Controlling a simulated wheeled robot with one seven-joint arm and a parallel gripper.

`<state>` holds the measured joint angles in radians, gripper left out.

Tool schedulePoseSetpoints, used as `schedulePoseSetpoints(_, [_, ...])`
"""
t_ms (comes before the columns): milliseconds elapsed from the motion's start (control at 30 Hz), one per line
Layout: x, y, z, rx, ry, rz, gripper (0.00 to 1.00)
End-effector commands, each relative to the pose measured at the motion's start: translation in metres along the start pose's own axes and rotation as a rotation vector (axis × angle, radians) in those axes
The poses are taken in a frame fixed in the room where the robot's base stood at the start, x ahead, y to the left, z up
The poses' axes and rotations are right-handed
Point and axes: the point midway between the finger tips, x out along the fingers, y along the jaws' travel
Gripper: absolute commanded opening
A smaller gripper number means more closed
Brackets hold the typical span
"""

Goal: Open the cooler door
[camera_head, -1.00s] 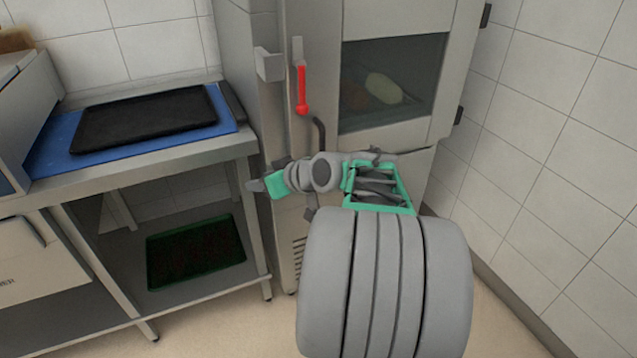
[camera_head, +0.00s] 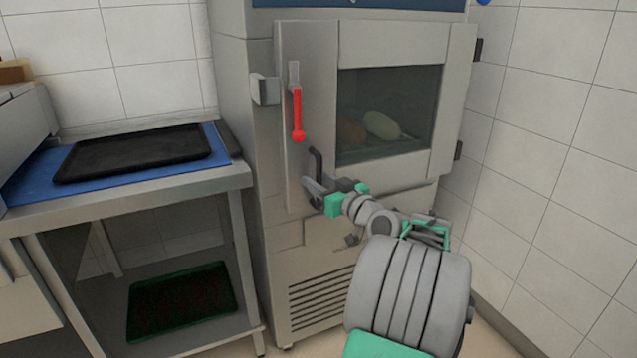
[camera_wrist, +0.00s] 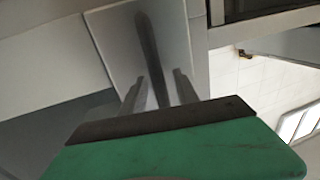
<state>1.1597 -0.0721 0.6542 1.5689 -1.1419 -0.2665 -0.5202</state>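The cooler door (camera_head: 310,60) is grey with a dark window and looks shut in the head view. A short black bar handle (camera_head: 317,162) stands out near its lower left edge. A red lever (camera_head: 298,115) hangs above that handle. My gripper (camera_head: 312,190) is at the lower end of the black handle. In the wrist view, my gripper (camera_wrist: 159,82) is open, its two grey fingers apart. The dark handle bar (camera_wrist: 153,45) runs down into the gap between them. I cannot tell whether either finger touches it.
A steel table (camera_head: 130,192) with a black tray (camera_head: 135,150) on a blue mat stands to the left. A dark green-rimmed tray (camera_head: 180,300) lies on its lower shelf. A tiled wall (camera_head: 560,150) closes off the right side, close to the cooler.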

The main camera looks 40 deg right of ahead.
Motion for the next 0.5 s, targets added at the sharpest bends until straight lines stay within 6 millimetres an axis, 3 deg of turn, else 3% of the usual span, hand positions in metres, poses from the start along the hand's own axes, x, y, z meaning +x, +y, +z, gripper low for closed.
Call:
schedulePoseSetpoints(133, [-0.0003, 0.0, -0.0002, 0.0, 0.0, 0.0, 0.35])
schedulePoseSetpoints(500, [-0.0005, -0.0001, -0.0002, 0.0, 0.0, 0.0, 0.05])
